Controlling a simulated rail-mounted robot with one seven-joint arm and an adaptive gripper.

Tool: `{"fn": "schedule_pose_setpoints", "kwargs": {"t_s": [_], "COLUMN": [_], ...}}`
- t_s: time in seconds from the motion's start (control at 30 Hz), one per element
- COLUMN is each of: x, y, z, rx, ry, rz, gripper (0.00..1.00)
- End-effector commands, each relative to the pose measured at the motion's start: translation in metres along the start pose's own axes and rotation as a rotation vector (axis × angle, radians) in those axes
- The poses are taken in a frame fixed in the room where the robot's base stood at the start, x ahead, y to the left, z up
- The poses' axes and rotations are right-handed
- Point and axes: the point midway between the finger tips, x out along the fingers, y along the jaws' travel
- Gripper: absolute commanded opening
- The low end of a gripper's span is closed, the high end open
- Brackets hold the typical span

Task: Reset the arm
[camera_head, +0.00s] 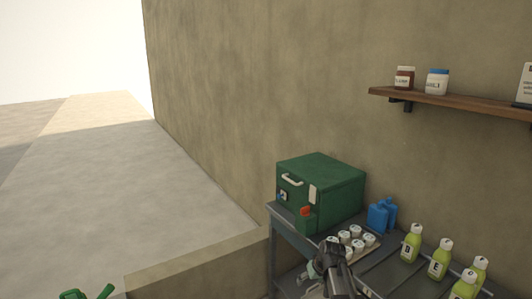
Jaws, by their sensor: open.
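My gripper (328,262) is dark grey and shows at the bottom centre of the head view, over the front part of the grey metal table (283,228). It is open, and I see nothing held in it. It is just in front of a group of small white-topped containers (369,240) and partly covers them. The green press-like box (338,178) with a pale handle stands behind it on the table, to the upper left. The fingertips are small and partly hidden.
Two blue containers (378,217) stand right of the box. Several yellow-green bottles (411,246) with white caps stand at the lower right. A wooden wall shelf (450,98) holds jars. A green object (74,295) shows at the bottom left.

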Motion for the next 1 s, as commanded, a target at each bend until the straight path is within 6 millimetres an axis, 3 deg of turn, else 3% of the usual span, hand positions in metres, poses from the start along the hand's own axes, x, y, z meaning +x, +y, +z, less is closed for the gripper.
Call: {"fn": "schedule_pose_setpoints", "kwargs": {"t_s": [0.03,0.4,0.87,0.9,1.0], "x": [0.004,0.025,0.018,0.032,0.05], "y": [-0.005,-0.026,-0.048,-0.048,-0.051], "z": [0.023,0.147,0.295,0.309,0.347], "rx": [0.011,0.111,0.219,0.222,0.228], "ry": [-0.026,-0.192,-0.386,-0.42,-0.491], "rz": [0.004,0.059,0.16,0.154,0.146], "gripper": [0.77,0.77,0.77,0.77,0.77]}}
